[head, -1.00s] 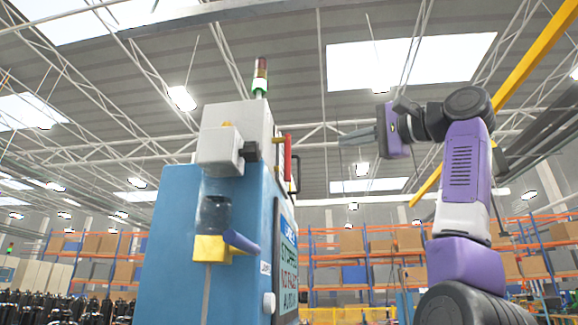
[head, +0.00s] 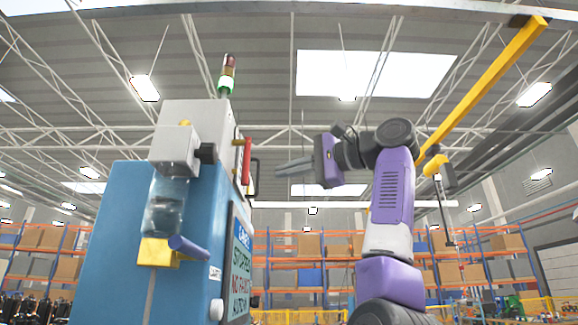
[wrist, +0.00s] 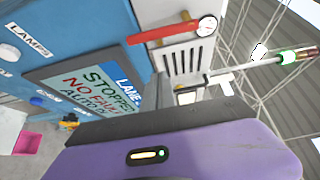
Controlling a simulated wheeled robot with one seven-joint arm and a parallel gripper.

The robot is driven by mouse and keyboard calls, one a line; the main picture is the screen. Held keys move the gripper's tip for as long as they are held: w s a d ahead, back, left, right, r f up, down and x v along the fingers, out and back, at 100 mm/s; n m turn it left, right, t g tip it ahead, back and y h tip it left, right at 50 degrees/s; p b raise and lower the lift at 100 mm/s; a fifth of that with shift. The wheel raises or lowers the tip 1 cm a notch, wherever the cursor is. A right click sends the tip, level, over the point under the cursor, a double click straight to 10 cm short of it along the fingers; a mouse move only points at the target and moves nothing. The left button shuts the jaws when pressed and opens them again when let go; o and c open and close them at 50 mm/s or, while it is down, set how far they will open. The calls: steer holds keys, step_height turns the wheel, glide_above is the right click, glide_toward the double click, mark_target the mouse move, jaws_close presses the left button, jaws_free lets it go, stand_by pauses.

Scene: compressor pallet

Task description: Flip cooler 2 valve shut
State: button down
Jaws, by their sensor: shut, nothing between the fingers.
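A red lever (head: 247,162) stands upright at the right side of the blue machine (head: 115,235) in the head view. The red lever (wrist: 163,33) also shows in the wrist view, lying across the picture on a brass fitting beside a round gauge (wrist: 207,26). A second lever, blue-purple (head: 188,247), sticks out from a yellow block (head: 157,252) under a clear bowl. No label naming cooler 2 is readable, so I cannot tell which valve it is. My gripper (head: 279,168) is shut and empty, right of the red lever and apart from it, pointing left.
The machine's display (wrist: 95,90) reads stopped. A dark bracket-like handle (head: 254,178) stands between the red lever and my gripper in the picture. Shelving with boxes (head: 310,245) is far behind.

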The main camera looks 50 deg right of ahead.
mark_target(246, 161)
steer(key=w+p, duration=0.2)
steer(key=w, duration=0.5)
steer(key=shift+s+a, duration=0.35)
steer(key=shift+a, duration=0.4)
steer(key=shift+s+a, duration=0.4)
steer(key=shift+a, duration=0.3)
steer(key=shift+s+a, duration=0.35)
steer(key=shift+a, duration=0.4)
steer(key=shift+w+a+r, duration=0.1)
steer(key=shift+w, duration=0.05)
